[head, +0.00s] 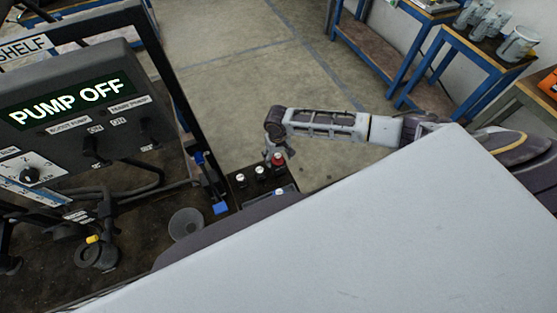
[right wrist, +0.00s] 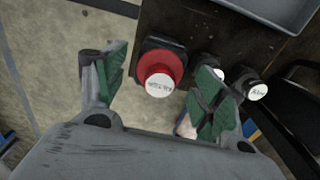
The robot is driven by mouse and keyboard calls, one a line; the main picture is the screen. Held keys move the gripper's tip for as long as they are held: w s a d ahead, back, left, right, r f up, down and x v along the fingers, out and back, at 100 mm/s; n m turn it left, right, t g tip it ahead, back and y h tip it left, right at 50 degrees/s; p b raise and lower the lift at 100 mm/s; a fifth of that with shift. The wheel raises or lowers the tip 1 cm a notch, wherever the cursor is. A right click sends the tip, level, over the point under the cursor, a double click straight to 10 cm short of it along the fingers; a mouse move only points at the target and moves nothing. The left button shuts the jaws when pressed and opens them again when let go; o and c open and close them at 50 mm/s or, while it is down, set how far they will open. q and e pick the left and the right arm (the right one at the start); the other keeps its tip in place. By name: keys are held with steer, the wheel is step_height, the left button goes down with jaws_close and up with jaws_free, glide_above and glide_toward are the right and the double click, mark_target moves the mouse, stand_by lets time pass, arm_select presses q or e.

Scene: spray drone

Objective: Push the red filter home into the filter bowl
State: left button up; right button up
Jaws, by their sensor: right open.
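The red filter (head: 277,160) stands upright in a dark rack at the bench's far edge in the head view. In the right wrist view the red filter (right wrist: 157,68) shows a round red body and a white labelled top. My right gripper (head: 273,148) is above it in the head view. In the right wrist view my right gripper (right wrist: 163,90) is open, with its green-padded fingers on either side of the red filter and a gap to its left. A dark cup with a yellow part (head: 98,253) stands at lower left; I cannot tell if it is the filter bowl. My left gripper is out of view.
White-topped filters (head: 260,172) stand beside the red one. A grey funnel (head: 186,223) lies on the bench. The control panel (head: 75,105) reading PUMP OFF rises at left. A large pale surface (head: 400,225) hides the lower right. Blue-framed tables (head: 460,45) stand far back.

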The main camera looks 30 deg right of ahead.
steer(key=shift+c, duration=0.3)
steer(key=shift+s, duration=0.1)
jaws_close()
steer(key=shift+r+p, duration=2.05)
steer(key=shift+p, duration=0.6)
steer(key=shift+r+p, duration=0.3)
steer(key=shift+r, duration=0.7)
step_height(320, 180, up, 6)
stand_by(2.6)
steer(key=shift+w+r, duration=0.15)
steer(key=shift+w, duration=0.05)
